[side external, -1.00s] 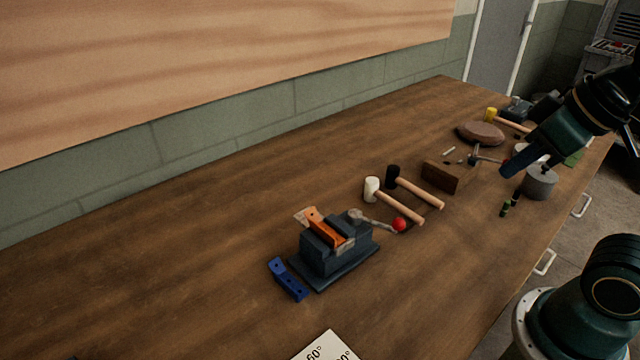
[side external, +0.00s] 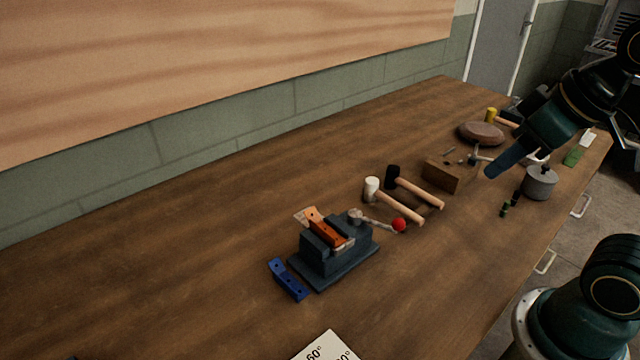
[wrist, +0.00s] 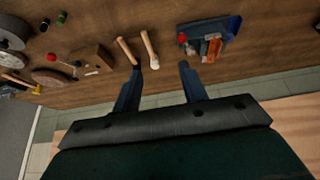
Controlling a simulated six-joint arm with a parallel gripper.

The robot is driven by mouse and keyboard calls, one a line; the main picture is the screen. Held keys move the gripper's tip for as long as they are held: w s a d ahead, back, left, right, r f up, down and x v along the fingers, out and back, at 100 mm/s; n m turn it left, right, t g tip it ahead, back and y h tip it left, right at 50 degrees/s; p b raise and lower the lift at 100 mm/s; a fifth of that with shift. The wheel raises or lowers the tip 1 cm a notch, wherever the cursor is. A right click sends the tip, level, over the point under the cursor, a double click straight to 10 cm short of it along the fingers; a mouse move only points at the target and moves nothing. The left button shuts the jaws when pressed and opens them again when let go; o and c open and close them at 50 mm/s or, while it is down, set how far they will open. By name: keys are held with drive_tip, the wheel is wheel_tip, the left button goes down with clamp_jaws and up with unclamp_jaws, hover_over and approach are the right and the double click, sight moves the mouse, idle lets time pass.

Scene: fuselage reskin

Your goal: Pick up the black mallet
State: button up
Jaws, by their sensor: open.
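The black mallet (side external: 393,178) lies on the wooden bench, its pale wooden handle pointing to the lower right in the side view. A white mallet (side external: 372,189) lies beside it on the left, roughly parallel. My gripper (side external: 494,171) is above the bench, to the right of the black mallet and apart from it. In the wrist view my gripper (wrist: 159,80) is open and empty. There the black mallet's handle (wrist: 128,50) shows near the left finger; its dark head is hard to tell from the fingertip.
A vise (side external: 335,250) holding an orange part stands left of the mallets, with a blue block (side external: 288,280) beside it. A brown wooden block (side external: 440,176) lies close to the right. Grey pot (side external: 540,183) and brown stone-like disc (side external: 481,133) stand further right. The bench's left part is clear.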

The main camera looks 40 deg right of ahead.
drive_tip(key=w+d, duration=0.2)
drive_tip(key=w, duration=0.4)
drive_tip(key=y, duration=0.2)
hover_over(415, 190)
drive_tip(key=w+d, duration=0.2)
drive_tip(key=shift+g, duration=0.4)
drive_tip(key=shift+s+f, duration=0.1)
drive_tip(key=shift+f, duration=9.65)
drive_tip(key=shift+f, duration=0.1)
drive_tip(key=shift+x, duration=2.55)
drive_tip(key=shift+c, duration=0.2)
clamp_jaws()
